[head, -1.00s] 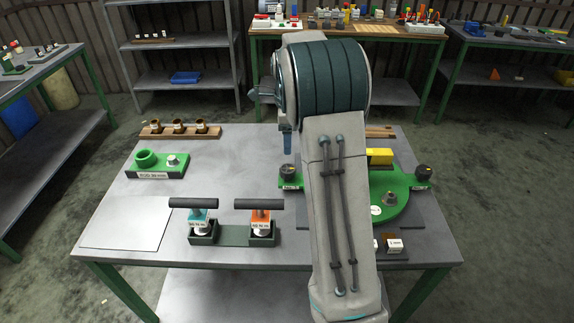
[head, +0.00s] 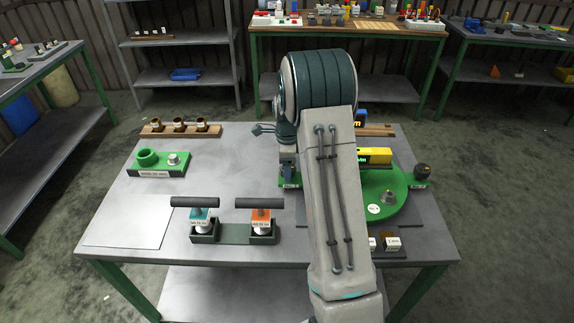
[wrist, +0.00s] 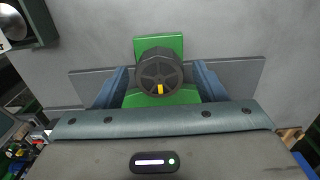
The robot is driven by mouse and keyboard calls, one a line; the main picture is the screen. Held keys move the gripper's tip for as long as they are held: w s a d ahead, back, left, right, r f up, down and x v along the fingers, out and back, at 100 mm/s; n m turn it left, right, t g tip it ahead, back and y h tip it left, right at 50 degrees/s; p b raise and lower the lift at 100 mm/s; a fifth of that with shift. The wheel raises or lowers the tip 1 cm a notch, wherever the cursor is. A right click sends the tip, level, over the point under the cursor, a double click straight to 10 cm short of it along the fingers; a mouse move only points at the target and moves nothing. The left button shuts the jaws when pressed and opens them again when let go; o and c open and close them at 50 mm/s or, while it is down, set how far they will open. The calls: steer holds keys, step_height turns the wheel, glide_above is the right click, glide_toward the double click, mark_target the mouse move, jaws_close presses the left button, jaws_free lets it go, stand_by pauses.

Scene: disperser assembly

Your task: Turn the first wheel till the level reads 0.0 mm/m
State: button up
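The first wheel (wrist: 158,75) is dark and spoked with a yellow mark on its near side. In the wrist view it sits on the green base (wrist: 185,97) between the two blue fingers of my gripper (wrist: 160,84). The fingers stand on either side of it, with a small gap showing at each side. In the head view my gripper (head: 288,171) is down at the left end of the green disperser base (head: 398,207), and that wheel is hidden. The yellow level (head: 376,155) lies on the base, partly behind my arm; its reading is not legible.
A second dark wheel (head: 422,171) is at the base's right end. Two T-handled tools (head: 200,217) (head: 260,219) stand in a dark green holder (head: 234,235) at the front. A green fixture (head: 158,163) and a wooden rack (head: 180,130) are at the left. The table's front left holds a pale sheet (head: 128,220).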

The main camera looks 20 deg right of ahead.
steer(key=c, duration=0.8)
steer(key=shift+n+b, duration=0.3)
steer(key=shift+n, duration=0.2)
steer(key=n+b, duration=0.2)
steer(key=n, duration=0.1)
steer(key=shift+n, duration=0.4)
steer(key=n+b, duration=0.1)
steer(key=n, duration=0.3)
steer(key=shift+r+n, duration=0.1)
steer(key=shift+n, duration=0.3)
steer(key=shift+w, duration=0.1)
steer(key=o, duration=1)
